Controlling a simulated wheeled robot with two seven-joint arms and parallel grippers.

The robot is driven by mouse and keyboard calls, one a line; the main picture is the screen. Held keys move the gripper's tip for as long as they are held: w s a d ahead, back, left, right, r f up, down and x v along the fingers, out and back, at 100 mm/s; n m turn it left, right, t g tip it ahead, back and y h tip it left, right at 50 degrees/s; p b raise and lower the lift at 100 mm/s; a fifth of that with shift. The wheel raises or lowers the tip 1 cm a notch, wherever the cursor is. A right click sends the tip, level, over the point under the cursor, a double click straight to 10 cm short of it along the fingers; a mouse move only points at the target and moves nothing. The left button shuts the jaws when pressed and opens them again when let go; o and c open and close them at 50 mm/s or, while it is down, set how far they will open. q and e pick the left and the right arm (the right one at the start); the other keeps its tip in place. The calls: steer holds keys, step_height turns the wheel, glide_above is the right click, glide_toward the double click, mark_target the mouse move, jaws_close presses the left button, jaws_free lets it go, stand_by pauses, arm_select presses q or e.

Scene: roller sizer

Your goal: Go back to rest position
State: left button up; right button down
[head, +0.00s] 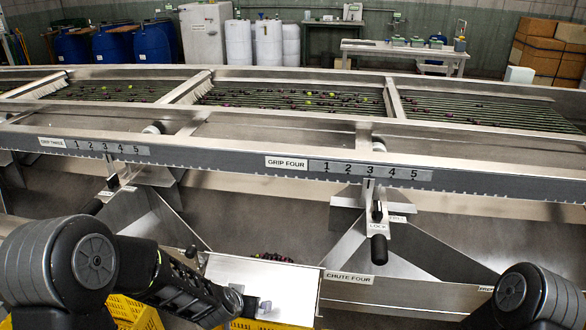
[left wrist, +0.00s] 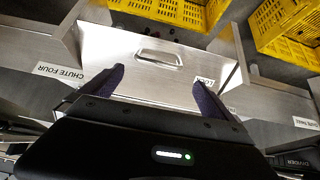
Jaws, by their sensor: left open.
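My left arm comes in from the lower left in the head view, and my left gripper (head: 254,306) is at its end, in front of the metal chute box (head: 285,285). In the left wrist view my left gripper (left wrist: 160,85) is open, its two dark fingers wide apart with nothing between them. Beyond the fingers is a metal panel (left wrist: 120,45) with a bar handle (left wrist: 158,58). Only a rounded link of my right arm shows at the lower right of the head view; the right gripper is out of view.
The roller sizer's long rail (head: 225,158) crosses the head view, with a "GRIP FOUR" scale (head: 370,170). A black-handled lock lever (head: 378,245) hangs below it. Yellow crates (head: 135,312) stand low at the left; more yellow crates (left wrist: 285,35) show in the left wrist view.

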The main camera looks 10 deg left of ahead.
arm_select(q)
steer(key=s+d+f+g+h, duration=0.1)
steer(key=s+d+f+g, duration=0.1)
steer(key=s+f, duration=0.3)
steer(key=s+d+f+n+g+h, duration=0.1)
steer(key=s+d+f, duration=0.4)
steer(key=s, duration=0.8)
steer(key=s+d+f+n+g+h+p, duration=0.1)
steer(key=s+d+f+g, duration=0.3)
steer(key=s, duration=0.5)
step_height(320, 180, down, 2)
steer(key=shift+s+d+f+h, duration=0.15)
steer(key=shift+d+h, duration=0.1)
steer(key=shift+h, duration=0.15)
steer(key=shift+c, duration=0.4)
